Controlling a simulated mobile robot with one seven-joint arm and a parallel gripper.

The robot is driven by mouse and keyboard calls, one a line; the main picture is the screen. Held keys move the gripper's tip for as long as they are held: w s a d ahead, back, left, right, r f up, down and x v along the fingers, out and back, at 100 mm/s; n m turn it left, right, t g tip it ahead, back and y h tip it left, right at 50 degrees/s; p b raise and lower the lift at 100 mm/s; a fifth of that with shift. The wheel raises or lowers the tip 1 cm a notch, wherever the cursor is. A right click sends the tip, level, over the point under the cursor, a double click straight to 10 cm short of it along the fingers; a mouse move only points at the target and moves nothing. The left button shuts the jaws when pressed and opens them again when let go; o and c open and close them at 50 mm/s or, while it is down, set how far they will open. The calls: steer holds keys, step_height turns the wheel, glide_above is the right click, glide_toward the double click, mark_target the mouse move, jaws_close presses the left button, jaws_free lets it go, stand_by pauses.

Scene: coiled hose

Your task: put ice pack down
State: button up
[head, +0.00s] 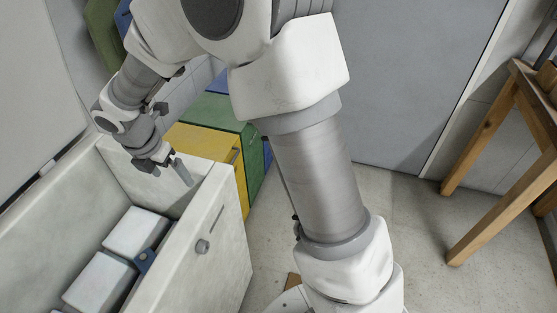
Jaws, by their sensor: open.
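My gripper (158,166) is at the upper left in the head view, over the far end of an open pale chest (225,212). Its dark fingers are apart. A slim grey-blue piece (182,172) shows at its right side, near the chest's inner wall; I cannot tell whether it touches the fingers. I cannot tell which of these is the ice pack.
Yellow (208,145), green and blue boxes stand behind the chest. A grey door panel (405,70) is at the back. A wooden table (508,125) stands at the right. The floor (400,220) between my arm and the table is mostly clear.

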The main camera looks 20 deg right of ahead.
steer(key=s+d+r+m+t, duration=0.1)
steer(key=s+d+r+m, duration=0.7)
steer(key=d+r+m, duration=0.5)
steer(key=s+d+r+m+t, duration=0.1)
steer(key=s+d+r+m, duration=0.1)
steer(key=s+m, duration=0.4)
steer(key=s+d+r+m+t+y, duration=0.1)
steer(key=s+d+m, duration=0.3)
steer(key=m, duration=0.5)
steer(key=s, duration=0.2)
steer(key=shift+s+d+r, duration=0.3)
steer(key=shift+s+r, duration=0.05)
step_height(320, 180, up, 14)
steer(key=p, duration=1.4)
steer(key=shift+c, duration=0.3)
